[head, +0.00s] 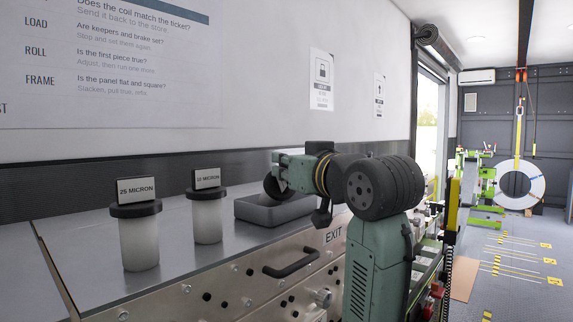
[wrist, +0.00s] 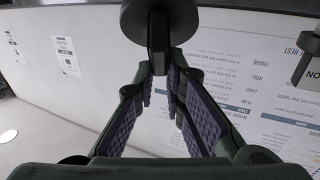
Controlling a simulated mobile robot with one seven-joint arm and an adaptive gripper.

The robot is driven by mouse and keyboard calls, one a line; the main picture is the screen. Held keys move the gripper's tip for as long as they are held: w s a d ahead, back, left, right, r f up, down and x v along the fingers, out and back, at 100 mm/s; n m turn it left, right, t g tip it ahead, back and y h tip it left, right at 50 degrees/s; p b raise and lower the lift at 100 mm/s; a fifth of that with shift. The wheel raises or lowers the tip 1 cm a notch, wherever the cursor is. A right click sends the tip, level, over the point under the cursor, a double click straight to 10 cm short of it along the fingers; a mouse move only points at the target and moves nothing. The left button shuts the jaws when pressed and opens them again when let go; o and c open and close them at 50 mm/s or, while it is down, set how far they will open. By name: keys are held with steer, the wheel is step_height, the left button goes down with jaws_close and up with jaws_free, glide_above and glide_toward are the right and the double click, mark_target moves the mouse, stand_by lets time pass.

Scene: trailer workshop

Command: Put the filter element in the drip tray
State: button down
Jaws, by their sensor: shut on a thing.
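The drip tray (head: 256,213), a shallow grey box, sits on the metal bench top. My gripper (head: 276,174) is over it, near the wall. In the wrist view my gripper (wrist: 159,82) is shut on a narrow dark tab below a round dark cap (wrist: 160,20), which looks like the top of a filter element. The same dark cap shows partly in the head view (head: 272,188), above the tray. Its body is mostly hidden, so I cannot tell whether it touches the tray.
Two white filter cylinders with dark caps stand left of the tray, labelled 25 MICRON (head: 139,240) and what looks like 10 MICRON (head: 207,222). A black handle (head: 290,262) sticks out of the bench front.

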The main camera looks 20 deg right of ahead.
steer(key=shift+f, duration=0.25)
steer(key=c, duration=1.7)
jaws_free()
steer(key=shift+r, duration=0.1)
steer(key=shift+o, duration=0.2)
steer(key=shift+r, duration=0.3)
steer(key=b+v, duration=0.3)
steer(key=v, duration=0.9)
